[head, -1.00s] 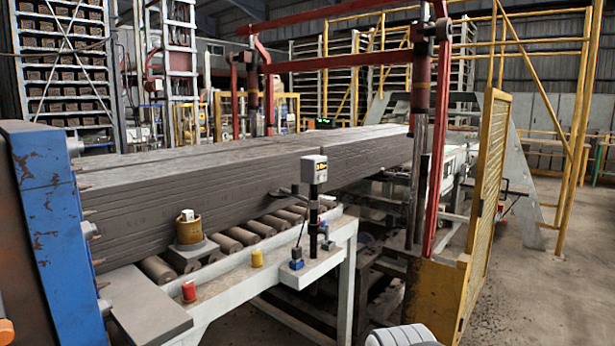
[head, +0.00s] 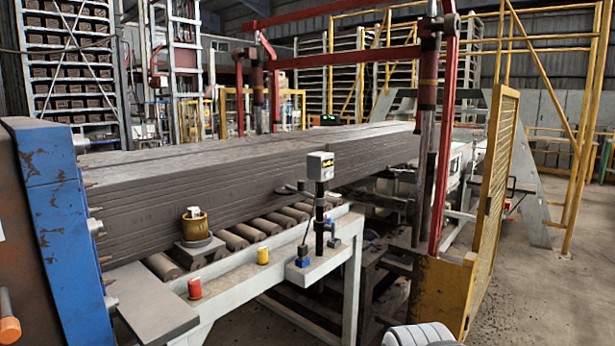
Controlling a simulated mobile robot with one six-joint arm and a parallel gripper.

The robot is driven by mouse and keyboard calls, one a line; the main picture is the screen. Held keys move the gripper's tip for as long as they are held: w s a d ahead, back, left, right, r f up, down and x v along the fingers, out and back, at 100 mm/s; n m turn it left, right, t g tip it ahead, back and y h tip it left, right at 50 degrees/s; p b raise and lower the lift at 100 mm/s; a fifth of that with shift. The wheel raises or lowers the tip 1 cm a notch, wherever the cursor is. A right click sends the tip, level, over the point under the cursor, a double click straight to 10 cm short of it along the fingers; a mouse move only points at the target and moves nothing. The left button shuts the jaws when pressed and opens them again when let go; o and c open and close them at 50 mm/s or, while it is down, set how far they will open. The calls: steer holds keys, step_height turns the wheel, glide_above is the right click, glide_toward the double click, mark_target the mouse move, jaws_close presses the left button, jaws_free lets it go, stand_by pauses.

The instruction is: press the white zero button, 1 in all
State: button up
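A small light-coloured box (head: 320,166) with a little display stands on top of a black post (head: 319,225) at the front edge of the roller table. A white zero button cannot be made out; any buttons on the box are too small to tell. A blue block (head: 298,262) sits at the foot of the post. My gripper is not clearly in view. A white ribbed part (head: 418,335) shows at the bottom edge, and I cannot tell which part it is.
A long grey clay block (head: 250,180) lies behind. A yellow mesh guard (head: 490,210) rises at right. Bare floor is at far right.

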jaws_close()
stand_by(1.5)
